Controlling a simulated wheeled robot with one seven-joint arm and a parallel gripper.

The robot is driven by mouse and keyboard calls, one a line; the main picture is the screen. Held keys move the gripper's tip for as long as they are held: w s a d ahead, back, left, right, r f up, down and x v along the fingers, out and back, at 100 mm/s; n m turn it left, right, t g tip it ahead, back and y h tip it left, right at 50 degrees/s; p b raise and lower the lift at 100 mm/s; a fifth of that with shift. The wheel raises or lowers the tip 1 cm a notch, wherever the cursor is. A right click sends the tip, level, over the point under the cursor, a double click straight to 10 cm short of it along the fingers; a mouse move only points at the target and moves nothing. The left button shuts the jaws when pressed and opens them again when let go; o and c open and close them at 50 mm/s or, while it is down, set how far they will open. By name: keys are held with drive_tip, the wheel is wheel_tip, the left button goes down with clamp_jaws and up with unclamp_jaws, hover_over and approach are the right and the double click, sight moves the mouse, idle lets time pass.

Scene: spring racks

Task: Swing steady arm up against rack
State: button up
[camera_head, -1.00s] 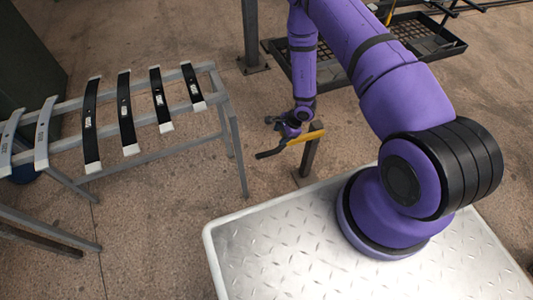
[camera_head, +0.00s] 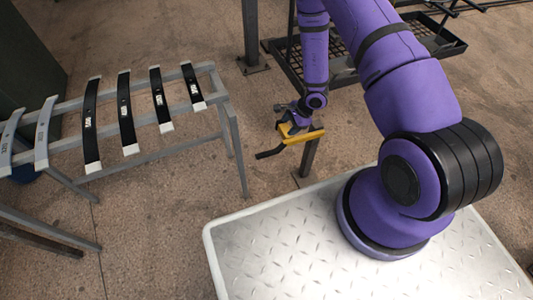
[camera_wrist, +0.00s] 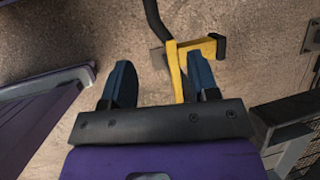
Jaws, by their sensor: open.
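The steady arm appears to be the yellow bar (camera_head: 305,136) with a black handle (camera_head: 269,153), out to the side above a short post (camera_head: 308,158). My gripper (camera_head: 290,124) is at the yellow bar, partly overlapping it. In the wrist view my gripper (camera_wrist: 158,64) is open, its two dark blue fingers apart. The yellow bar (camera_wrist: 178,72) lies close to the right finger, on its inner side; I cannot tell whether they touch. The handle (camera_wrist: 154,18) runs off the top. The grey rack (camera_head: 176,117) stands at the left, away from the bar.
Several leaf springs (camera_head: 126,112) lie across the rack. A black grated tray (camera_head: 345,62) is on the floor behind my arm, beside an upright post (camera_head: 251,35). Another grey frame (camera_head: 45,228) is at lower left. Floor (camera_head: 180,215) between rack and my base is clear.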

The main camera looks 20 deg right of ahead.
drive_tip(key=shift+v, duration=1.85)
drive_tip(key=w+a+r+n+y, duration=0.1)
drive_tip(key=w+a+r+n, duration=0.1)
drive_tip(key=r, duration=0.7)
drive_tip(key=w+a+r+n+y, duration=0.1)
drive_tip(key=w+a+r+n, duration=0.15)
drive_tip(key=r, duration=0.75)
drive_tip(key=s+a+r+n, duration=0.2)
drive_tip(key=r, duration=0.7)
drive_tip(key=s+a+r+n, duration=0.2)
drive_tip(key=s+r+n, duration=0.1)
drive_tip(key=r, duration=0.5)
drive_tip(key=s+d+r+n+t+h, duration=0.1)
drive_tip(key=s+d+r+n+h, duration=0.1)
drive_tip(key=s+r, duration=0.8)
drive_tip(key=s+d+r+n+t+h, duration=0.2)
drive_tip(key=s+r+n, duration=0.4)
drive_tip(key=s+r, duration=0.5)
drive_tip(key=s+d+h, duration=0.1)
drive_tip(key=s+h, duration=0.1)
drive_tip(key=s, duration=0.1)
drive_tip(key=shift+s+d, duration=0.2)
drive_tip(key=shift+s, duration=0.1)
drive_tip(key=shift+c, duration=0.5)
